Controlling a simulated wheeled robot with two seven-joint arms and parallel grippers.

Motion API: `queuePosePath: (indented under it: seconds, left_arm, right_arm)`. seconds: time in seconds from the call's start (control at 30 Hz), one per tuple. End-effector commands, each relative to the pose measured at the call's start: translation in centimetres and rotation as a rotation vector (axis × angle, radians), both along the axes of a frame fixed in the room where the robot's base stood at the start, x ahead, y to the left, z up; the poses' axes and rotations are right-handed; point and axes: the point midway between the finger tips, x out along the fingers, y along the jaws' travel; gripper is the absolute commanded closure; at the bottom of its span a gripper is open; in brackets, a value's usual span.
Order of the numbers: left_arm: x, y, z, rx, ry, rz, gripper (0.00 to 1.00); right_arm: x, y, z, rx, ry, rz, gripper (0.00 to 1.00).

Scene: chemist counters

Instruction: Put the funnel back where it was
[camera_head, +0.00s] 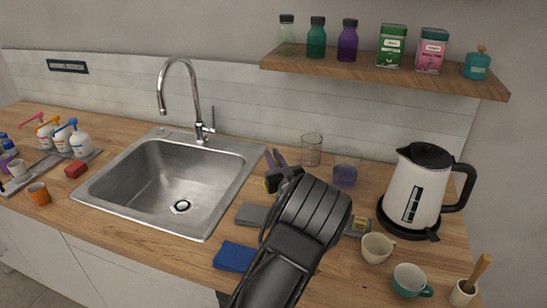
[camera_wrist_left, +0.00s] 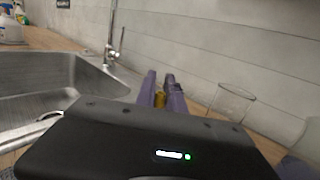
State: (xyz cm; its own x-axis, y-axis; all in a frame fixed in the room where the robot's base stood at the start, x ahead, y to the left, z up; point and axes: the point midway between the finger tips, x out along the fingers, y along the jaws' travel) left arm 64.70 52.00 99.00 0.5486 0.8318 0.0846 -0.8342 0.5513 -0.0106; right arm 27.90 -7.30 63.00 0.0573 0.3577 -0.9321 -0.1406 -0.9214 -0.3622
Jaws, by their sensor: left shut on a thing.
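My left gripper (camera_head: 274,160) reaches over the counter just right of the sink, its purple fingers pointing toward the back wall. No other funnel can be made out. My left arm hides part of the counter. My right gripper is not in view.
A clear glass (camera_head: 312,149) and a beaker of purple liquid (camera_head: 345,171) stand close right of the gripper. The sink (camera_head: 178,186) is left. A kettle (camera_head: 414,190), a cream mug (camera_head: 377,248) and a teal mug (camera_head: 409,280) stand right. A blue cloth (camera_head: 235,257) lies in front.

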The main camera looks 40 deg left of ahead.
Motion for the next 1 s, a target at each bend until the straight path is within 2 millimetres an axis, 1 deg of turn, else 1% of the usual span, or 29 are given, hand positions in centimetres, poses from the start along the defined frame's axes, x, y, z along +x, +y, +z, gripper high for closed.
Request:
queuePosePath:
  seconds: [0.17, 0.2, 0.43, 0.67, 0.8, 0.87, 1.0]
  left_arm:
    - [0.0, 0.0, -0.4, 0.0, 0.0, 0.0, 1.0]
    - [0.0, 0.0, -0.3, 0.0, 0.0, 0.0, 0.84]
    - [0.0, 0.0, -0.3, 0.0, 0.0, 0.0, 0.65]
    - [0.0, 0.0, -0.3, 0.0, 0.0, 0.0, 0.65]
    - [0.0, -0.1, 0.2, 0.0, 0.0, 0.0, 0.65]
    - [-0.3, -0.6, -0.1, 0.0, 0.0, -0.001, 0.65]
    - [-1.3, -2.2, -0.3, -0.001, 0.001, -0.003, 0.65]
  right_arm:
    - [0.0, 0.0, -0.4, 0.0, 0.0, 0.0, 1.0]
    - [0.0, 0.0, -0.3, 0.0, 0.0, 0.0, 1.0]
    - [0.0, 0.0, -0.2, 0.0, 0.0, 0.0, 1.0]
    - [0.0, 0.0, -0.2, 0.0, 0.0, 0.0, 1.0]
    - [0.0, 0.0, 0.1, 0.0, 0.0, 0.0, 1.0]
    - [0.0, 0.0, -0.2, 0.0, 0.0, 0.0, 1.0]
    - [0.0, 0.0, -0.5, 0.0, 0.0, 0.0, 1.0]
